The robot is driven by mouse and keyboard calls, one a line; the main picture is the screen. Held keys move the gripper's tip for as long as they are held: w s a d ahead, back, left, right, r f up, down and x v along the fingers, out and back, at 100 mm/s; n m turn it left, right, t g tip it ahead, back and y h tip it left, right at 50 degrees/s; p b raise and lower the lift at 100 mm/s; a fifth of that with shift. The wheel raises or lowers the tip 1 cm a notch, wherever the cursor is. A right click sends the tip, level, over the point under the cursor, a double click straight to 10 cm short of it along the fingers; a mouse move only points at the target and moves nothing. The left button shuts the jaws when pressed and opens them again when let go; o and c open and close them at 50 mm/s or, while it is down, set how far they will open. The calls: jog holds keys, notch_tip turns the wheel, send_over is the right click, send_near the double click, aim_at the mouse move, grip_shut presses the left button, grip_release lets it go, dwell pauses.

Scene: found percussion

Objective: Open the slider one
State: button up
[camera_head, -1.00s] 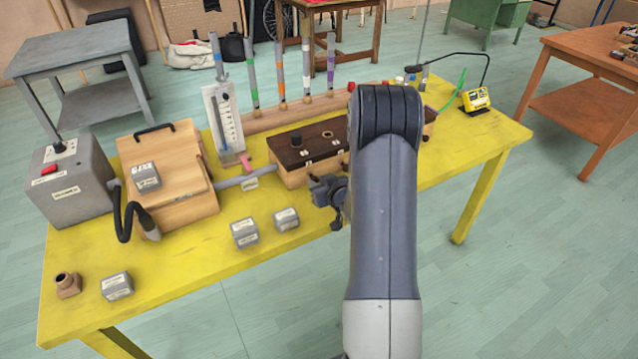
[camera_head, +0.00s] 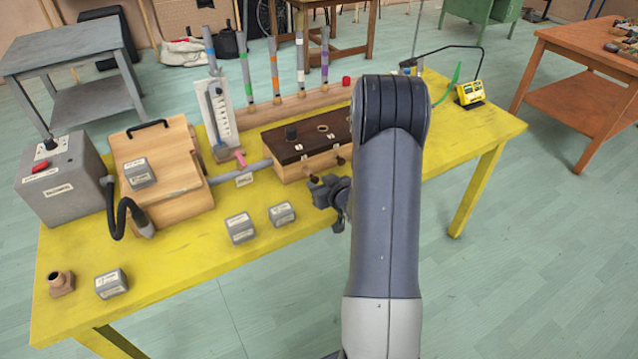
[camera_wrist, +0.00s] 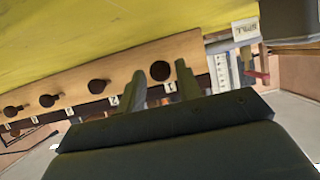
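A wooden box with a dark top (camera_head: 290,150) stands at the middle of the yellow table. Round dark knobs line its front, with small numbered labels along its edge. In the wrist view, the knob by label 1 (camera_wrist: 160,71) appears between the two fingers of my gripper (camera_wrist: 160,84). My gripper is open, and I cannot tell whether its fingers reach around the knob or stop short. My arm hides the box's right end.
Two grey labelled blocks (camera_head: 240,228) (camera_head: 282,213) lie on the yellow table (camera_head: 200,262), left of my gripper. A grey pipe (camera_head: 250,170) joins the box to a wooden bellows-like case (camera_head: 165,185). Coloured-band tubes (camera_head: 274,75) stand behind.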

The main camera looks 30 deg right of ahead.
jog(key=shift+o, duration=1)
jog(key=v, duration=1)
jog(key=shift+s+r, duration=0.2)
jog(key=shift+s, duration=0.15)
jog(key=x, duration=1.1)
jog(key=shift+w, duration=0.35)
jog(key=shift+w+p, duration=0.45)
jog(key=shift+w, duration=0.25)
